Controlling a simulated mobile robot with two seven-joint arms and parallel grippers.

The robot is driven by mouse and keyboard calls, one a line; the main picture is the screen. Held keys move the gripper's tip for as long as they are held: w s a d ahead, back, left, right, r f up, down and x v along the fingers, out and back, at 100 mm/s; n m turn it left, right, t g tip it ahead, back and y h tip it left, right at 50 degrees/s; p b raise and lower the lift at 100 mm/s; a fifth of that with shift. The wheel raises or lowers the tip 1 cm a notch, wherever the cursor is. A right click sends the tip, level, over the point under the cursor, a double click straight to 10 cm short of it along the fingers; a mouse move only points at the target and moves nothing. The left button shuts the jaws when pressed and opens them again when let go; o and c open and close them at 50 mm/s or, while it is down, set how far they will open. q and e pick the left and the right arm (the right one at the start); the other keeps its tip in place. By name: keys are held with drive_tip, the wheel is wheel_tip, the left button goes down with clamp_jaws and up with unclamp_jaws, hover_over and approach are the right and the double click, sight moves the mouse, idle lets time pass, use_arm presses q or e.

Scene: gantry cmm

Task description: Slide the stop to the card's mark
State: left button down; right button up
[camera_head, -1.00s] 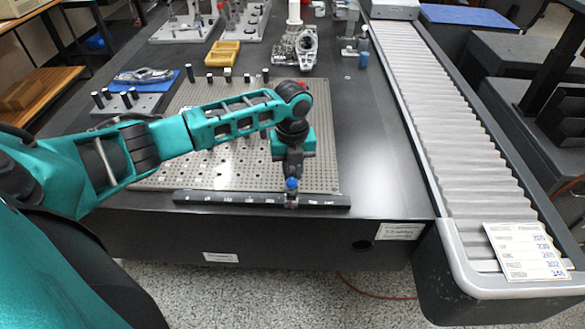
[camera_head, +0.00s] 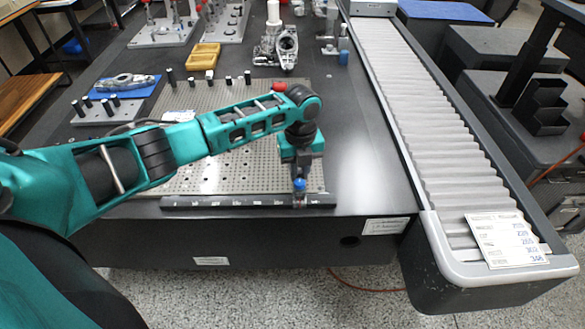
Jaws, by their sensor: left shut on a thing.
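A dark rail (camera_head: 235,202) with small white scale labels runs along the front edge of the perforated plate. The stop (camera_head: 299,185), a small piece with a blue knob, sits on the rail toward its right end. My left gripper (camera_head: 299,178) reaches down over the stop and is shut on it; the fingers are small and partly hidden. The card (camera_head: 505,241) lies at the near end of the conveyor, with several blue handwritten numbers on it. I cannot tell which number is marked. My right gripper is out of view.
The perforated plate (camera_head: 230,175) lies behind the rail, partly under my left arm. A yellow tray (camera_head: 203,56), metal castings and several dark pins stand farther back. The conveyor (camera_head: 430,130) runs along the right. The table top between plate and conveyor is clear.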

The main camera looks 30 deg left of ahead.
sight(301, 172)
use_arm(q)
drive_tip(key=shift+w+d, duration=0.1)
drive_tip(key=shift+d, duration=0.1)
drive_tip(key=c, duration=1.2)
unclamp_jaws()
drive_tip(key=shift+w+d, duration=0.1)
drive_tip(key=shift+o, duration=0.7)
drive_tip(key=shift+r, duration=0.1)
wheel_tip(301, 172, up, 13)
drive_tip(key=p, duration=0.1)
drive_tip(key=shift+p, duration=0.35)
